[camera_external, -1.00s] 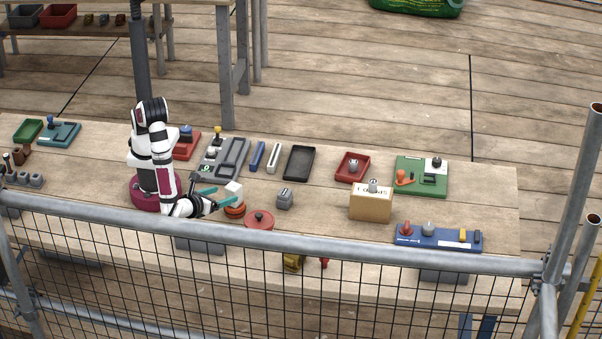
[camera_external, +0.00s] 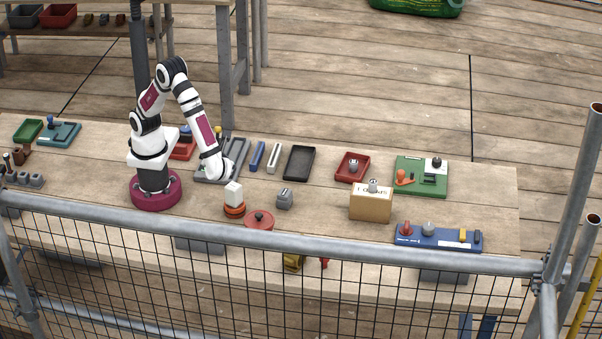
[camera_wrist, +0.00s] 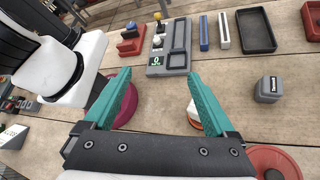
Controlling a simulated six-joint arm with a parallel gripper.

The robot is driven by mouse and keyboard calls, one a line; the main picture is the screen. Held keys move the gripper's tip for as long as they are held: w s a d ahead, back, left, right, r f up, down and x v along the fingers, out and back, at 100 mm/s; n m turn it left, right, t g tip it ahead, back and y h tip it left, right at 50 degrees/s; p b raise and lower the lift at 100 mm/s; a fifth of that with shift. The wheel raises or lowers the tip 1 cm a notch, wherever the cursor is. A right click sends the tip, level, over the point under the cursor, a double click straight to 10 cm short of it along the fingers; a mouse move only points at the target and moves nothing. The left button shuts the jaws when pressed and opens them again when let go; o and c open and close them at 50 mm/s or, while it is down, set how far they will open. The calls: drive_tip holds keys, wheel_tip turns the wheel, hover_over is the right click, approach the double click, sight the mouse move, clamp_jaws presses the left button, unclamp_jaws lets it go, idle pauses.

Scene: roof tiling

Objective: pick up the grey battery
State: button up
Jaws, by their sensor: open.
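A small grey block (camera_external: 285,199), which looks like the grey battery, stands on the bench right of the white block. In the wrist view the same grey block (camera_wrist: 269,89) lies right of my right finger, with a small label on its side. My gripper (camera_wrist: 158,73) has two teal fingers spread wide with nothing between them. It is apart from the grey block.
A red round lid (camera_external: 259,219) lies in front of the grey block. A grey tray (camera_wrist: 175,48), a black tray (camera_external: 299,163) and a cardboard box (camera_external: 370,206) stand around. Bare bench surrounds the grey block.

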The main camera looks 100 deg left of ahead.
drive_tip(key=w+a+r+n+t+h, duration=0.1)
drive_tip(key=w+a+n+t+h, duration=0.15)
drive_tip(key=w+a+h, duration=0.7)
drive_tip(key=w+a+r+n+t+h, duration=0.15)
drive_tip(key=w+a+t+h, duration=0.3)
drive_tip(key=a+h, duration=0.85)
drive_tip(key=h, duration=0.2)
approach(284, 189)
drive_tip(key=shift+g+y, duration=0.25)
drive_tip(key=shift+g, duration=0.05)
drive_tip(key=x, duration=1)
drive_tip(key=shift+w+r, duration=0.15)
drive_tip(key=shift+r, duration=0.1)
clamp_jaws()
